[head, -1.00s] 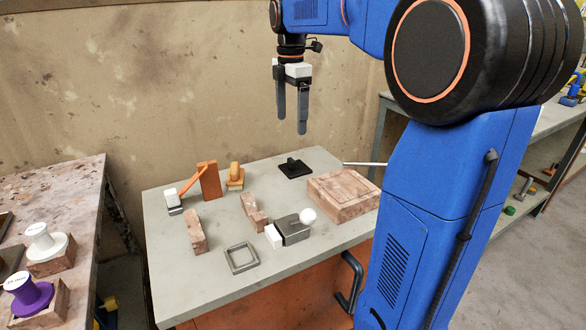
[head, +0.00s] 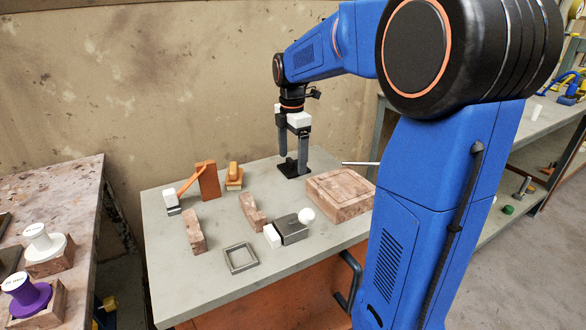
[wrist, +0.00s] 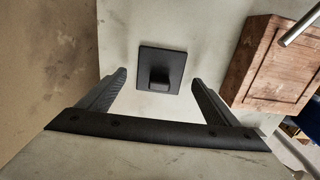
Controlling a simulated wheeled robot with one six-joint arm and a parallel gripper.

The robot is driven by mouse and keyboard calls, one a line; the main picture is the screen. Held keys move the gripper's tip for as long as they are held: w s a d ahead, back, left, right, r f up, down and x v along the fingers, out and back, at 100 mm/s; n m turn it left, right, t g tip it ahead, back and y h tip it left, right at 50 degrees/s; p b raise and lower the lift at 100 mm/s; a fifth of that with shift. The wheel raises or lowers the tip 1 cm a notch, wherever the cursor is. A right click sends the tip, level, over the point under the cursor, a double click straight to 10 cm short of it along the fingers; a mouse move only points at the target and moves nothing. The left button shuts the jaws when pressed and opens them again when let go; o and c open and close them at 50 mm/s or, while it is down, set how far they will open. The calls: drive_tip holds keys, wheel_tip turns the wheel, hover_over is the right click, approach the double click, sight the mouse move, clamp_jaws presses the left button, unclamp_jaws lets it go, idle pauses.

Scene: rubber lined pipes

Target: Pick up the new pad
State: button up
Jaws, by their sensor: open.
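The black square pad with a raised block grip (head: 290,173) lies flat at the back of the grey table. I take it to be the new pad. In the wrist view the pad (wrist: 152,83) shows whole, centred just beyond the fingertips. My gripper (head: 293,163) points down over the pad with its fingers spread and nothing between them. In the wrist view the gripper's fingers (wrist: 160,78) stand to either side of the pad's block. From the head view I cannot tell how far above the pad the tips are.
A wooden block (head: 340,195) lies right of the pad, with a metal rod (head: 360,163) near it. Left are an orange block (head: 208,181) and a yellow-handled tool (head: 234,178). In front are brick pieces (head: 253,212), a square metal frame (head: 241,258) and a grey block (head: 291,229).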

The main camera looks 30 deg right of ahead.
drive_tip(key=shift+f, duration=0.8)
drive_tip(key=shift+c, duration=0.3)
drive_tip(key=c, duration=1.1)
drive_tip(key=shift+r, duration=0.15)
